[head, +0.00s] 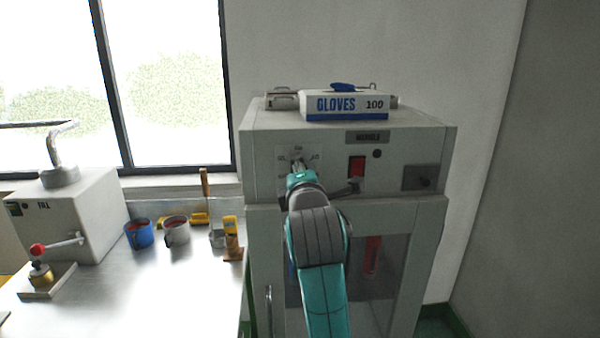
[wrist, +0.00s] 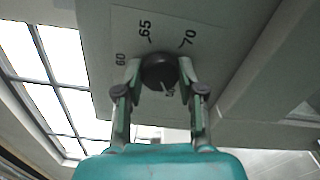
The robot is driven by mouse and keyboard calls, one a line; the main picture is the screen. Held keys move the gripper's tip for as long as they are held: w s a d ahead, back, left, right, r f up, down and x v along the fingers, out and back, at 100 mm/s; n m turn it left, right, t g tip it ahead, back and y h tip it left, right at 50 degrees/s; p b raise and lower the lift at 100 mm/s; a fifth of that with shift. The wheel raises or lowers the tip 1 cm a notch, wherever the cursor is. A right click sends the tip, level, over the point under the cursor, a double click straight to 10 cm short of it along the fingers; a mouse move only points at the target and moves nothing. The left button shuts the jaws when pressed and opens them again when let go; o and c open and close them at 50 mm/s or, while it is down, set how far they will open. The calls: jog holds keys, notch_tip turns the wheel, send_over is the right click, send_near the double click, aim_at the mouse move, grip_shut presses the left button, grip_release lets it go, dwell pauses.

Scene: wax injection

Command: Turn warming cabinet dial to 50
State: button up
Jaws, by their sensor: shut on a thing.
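The warming cabinet (head: 345,135) stands at the middle of the head view. In the wrist view its dial (wrist: 159,70) is a round black knob on a pale panel, with the printed numbers 60, 65 and 70 around its upper side. A pale mark shows on the knob's lower right edge; the number it points at I cannot tell. My gripper (wrist: 160,78) is shut on the dial, one finger on each side of it. In the head view my gripper (head: 299,168) hides most of the dial, with part of its printed scale showing around it.
A red switch (head: 356,168) sits right of the dial on the cabinet's front. A glove box (head: 345,105) lies on top. The cabinet's glass door is below, partly behind my arm. A metal bench (head: 185,275) on the left carries a blue mug (head: 139,234) and a grey mug (head: 176,231).

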jog(key=shift+f, duration=0.1)
jog(key=o, duration=1.1)
jog(key=shift+o, duration=0.2)
jog(key=shift+s, duration=0.1)
jog(key=s, duration=1.1)
jog(key=shift+s, duration=0.4)
